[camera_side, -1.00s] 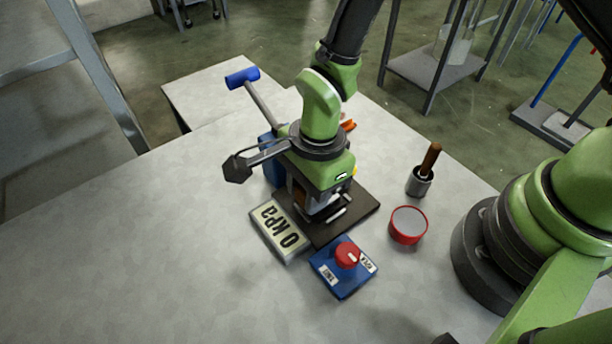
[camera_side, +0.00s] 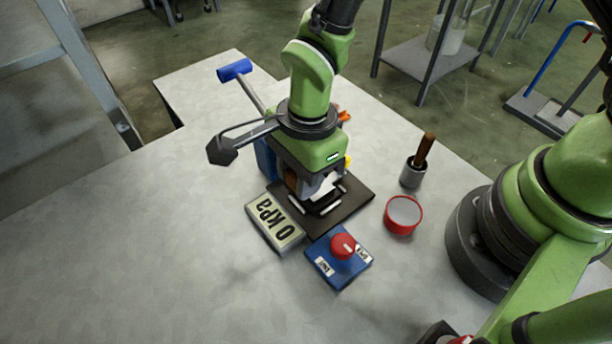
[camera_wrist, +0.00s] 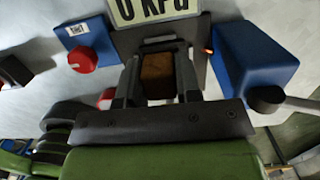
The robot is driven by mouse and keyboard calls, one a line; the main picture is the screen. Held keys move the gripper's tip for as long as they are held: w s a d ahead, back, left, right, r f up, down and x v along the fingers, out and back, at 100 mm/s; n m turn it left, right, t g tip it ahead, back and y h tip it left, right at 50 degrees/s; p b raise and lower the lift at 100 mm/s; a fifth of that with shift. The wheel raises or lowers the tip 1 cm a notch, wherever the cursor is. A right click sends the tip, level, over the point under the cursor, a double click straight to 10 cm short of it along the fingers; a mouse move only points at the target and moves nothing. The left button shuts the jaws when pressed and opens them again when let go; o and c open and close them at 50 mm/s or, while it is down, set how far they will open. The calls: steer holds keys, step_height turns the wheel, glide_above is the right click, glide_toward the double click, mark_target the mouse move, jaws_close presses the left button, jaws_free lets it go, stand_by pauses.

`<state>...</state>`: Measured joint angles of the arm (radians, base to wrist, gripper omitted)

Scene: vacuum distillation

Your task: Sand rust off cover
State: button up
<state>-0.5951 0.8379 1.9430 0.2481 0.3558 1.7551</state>
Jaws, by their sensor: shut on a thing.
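My gripper (camera_wrist: 158,85) is shut on a brown block, which looks like a sanding block (camera_wrist: 157,70), held between its two dark fingers. In the side view my gripper (camera_side: 318,198) points down just over a dark square plate (camera_side: 352,206) with light bars on it. The plate also shows in the wrist view (camera_wrist: 128,42). I cannot tell which part is the cover, nor see rust. The fingers hide the middle of the plate, and whether the block touches it is unclear.
A 0 kPa display (camera_side: 274,222) and a blue box with red knob (camera_side: 343,245) stand before the plate. A red-rimmed dish (camera_side: 403,215) and a wooden-handled tool in a metal cup (camera_side: 416,165) stand right. A blue box (camera_wrist: 255,55) stands close by. Table at left is clear.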

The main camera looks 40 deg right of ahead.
steer(key=shift+r, duration=2.9)
steer(key=shift+d, duration=0.1)
